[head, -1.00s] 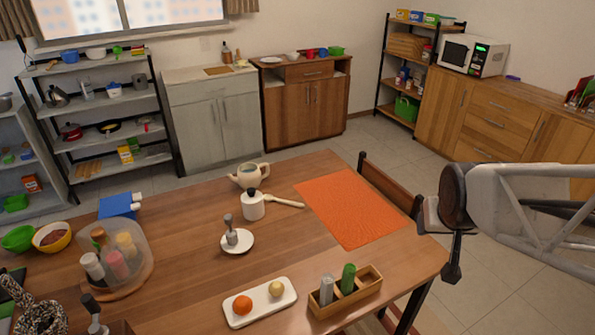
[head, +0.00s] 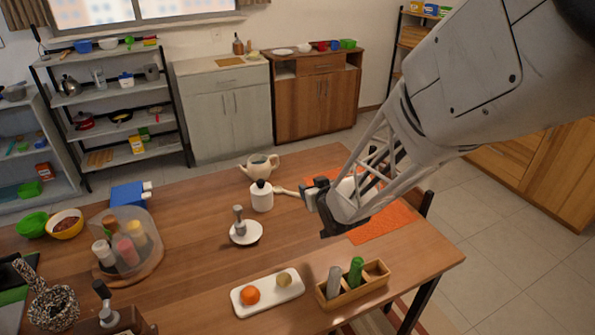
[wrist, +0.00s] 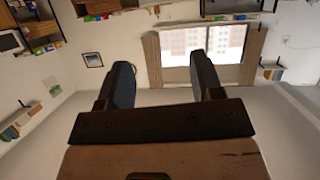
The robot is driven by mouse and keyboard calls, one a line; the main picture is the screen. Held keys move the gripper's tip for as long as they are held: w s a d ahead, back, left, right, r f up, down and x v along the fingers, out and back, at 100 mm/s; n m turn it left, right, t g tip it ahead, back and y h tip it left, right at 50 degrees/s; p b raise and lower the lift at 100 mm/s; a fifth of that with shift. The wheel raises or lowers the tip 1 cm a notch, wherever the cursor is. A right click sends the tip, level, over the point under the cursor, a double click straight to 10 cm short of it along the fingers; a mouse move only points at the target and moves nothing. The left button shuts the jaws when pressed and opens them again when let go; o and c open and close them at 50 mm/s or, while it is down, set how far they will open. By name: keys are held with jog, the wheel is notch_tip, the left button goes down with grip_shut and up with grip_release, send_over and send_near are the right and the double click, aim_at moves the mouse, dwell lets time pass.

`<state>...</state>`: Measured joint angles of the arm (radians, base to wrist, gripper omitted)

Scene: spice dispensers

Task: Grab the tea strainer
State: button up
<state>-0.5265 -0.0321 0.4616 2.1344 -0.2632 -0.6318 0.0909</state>
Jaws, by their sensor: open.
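No tea strainer can be told for certain. A small grey upright thing (head: 239,221) with a knob-like top stands on a white saucer (head: 247,237) in the middle of the table; I cannot tell whether it is the strainer. A pale handle-like piece (head: 285,191) lies beside the white lidded pot (head: 262,197). My gripper (head: 316,210) is above the table, right of the pot and saucer, in the head view. In the wrist view my gripper (wrist: 164,80) has its two dark fingers apart, with nothing between them.
A white tray (head: 240,302) with two round items and a wooden box (head: 377,277) with a grey and a green dispenser are at the front. A clear-covered jar set (head: 125,240) is at left. Part of the orange mat (head: 385,222) is behind my arm.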

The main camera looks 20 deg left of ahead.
jog(key=s+a+f+n+y, duration=0.1)
jog(key=s+a+f+y, duration=0.15)
jog(key=a, duration=0.35)
jog(key=s+a+f+n+y, duration=0.1)
jog(key=a+f+y, duration=0.1)
jog(key=a+f, duration=0.3)
jog(key=n+g+y, duration=0.2)
jog(key=y, duration=0.1)
send_near(235, 206)
jog(key=x, duration=0.3)
jog(key=shift+w+f+h, duration=0.15)
jog(key=shift+w+h, duration=0.1)
jog(key=shift+a, duration=0.1)
jog(key=shift+x, duration=1.2)
jog(key=shift+w+a, duration=0.1)
jog(key=shift+a, duration=0.05)
jog(key=shift+x, duration=2.45)
jog(key=shift+c, duration=0.2)
grip_shut()
